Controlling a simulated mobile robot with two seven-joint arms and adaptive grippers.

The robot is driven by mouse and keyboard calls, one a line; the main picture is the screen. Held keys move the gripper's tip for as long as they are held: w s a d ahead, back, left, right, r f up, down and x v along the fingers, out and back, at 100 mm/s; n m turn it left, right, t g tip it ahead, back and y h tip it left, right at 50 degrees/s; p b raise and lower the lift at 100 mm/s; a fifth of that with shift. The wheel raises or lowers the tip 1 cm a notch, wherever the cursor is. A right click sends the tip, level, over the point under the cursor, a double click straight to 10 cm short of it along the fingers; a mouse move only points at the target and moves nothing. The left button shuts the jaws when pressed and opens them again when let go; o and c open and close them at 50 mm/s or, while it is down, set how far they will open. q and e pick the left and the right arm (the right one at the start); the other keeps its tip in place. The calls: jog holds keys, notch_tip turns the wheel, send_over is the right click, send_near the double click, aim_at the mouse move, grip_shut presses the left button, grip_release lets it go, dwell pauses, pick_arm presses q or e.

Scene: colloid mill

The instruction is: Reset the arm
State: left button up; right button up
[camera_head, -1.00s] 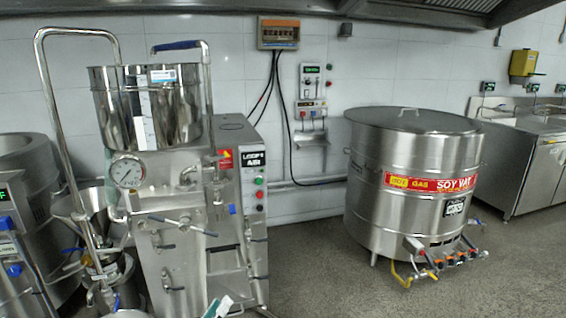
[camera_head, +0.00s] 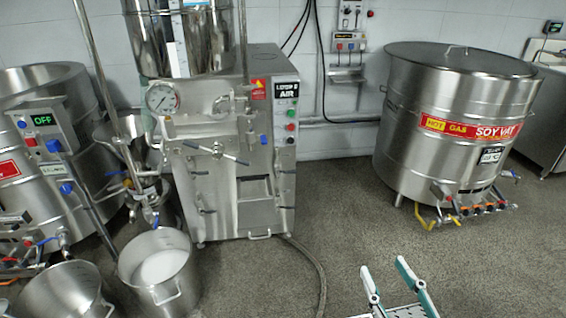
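My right gripper (camera_head: 385,267) shows at the bottom right of the head view, over the floor. Its two pale fingers with teal edges stand apart, with nothing between them. It is clear of the machines. My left gripper is not in view. The colloid mill (camera_head: 215,185), a steel machine with a gauge and a tall hopper, stands left of centre. The hopper's top is cut off by the picture's upper edge.
A steel pot (camera_head: 160,268) with white contents stands on the floor before the mill, beside another pot (camera_head: 62,290). A vat with an OFF display (camera_head: 43,120) is at the left. The soy vat (camera_head: 455,120) is at the right. Open floor (camera_head: 340,215) lies between.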

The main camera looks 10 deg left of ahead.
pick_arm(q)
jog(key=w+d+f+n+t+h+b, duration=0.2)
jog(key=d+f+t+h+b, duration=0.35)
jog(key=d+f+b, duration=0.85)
pick_arm(e)
jog(key=s+d+f+g+h+p, duration=0.1)
jog(key=s+f+g, duration=0.15)
jog(key=f, duration=0.95)
jog(key=s+d+f+g+h+p, duration=0.1)
jog(key=s+d+f+g, duration=0.15)
jog(key=f, duration=0.85)
jog(key=s+d+f+g+p, duration=0.15)
jog(key=s+f, duration=0.25)
jog(key=f, duration=0.8)
pick_arm(q)
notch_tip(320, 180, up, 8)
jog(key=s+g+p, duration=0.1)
jog(key=p, duration=1.4)
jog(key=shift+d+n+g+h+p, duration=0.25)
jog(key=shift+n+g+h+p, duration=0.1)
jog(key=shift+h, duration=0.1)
pick_arm(e)
notch_tip(320, 180, up, 7)
jog(key=s+h, duration=0.1)
jog(key=shift+d+f+m, duration=0.2)
jog(key=shift+d+m, duration=0.1)
jog(key=shift+d, duration=0.15)
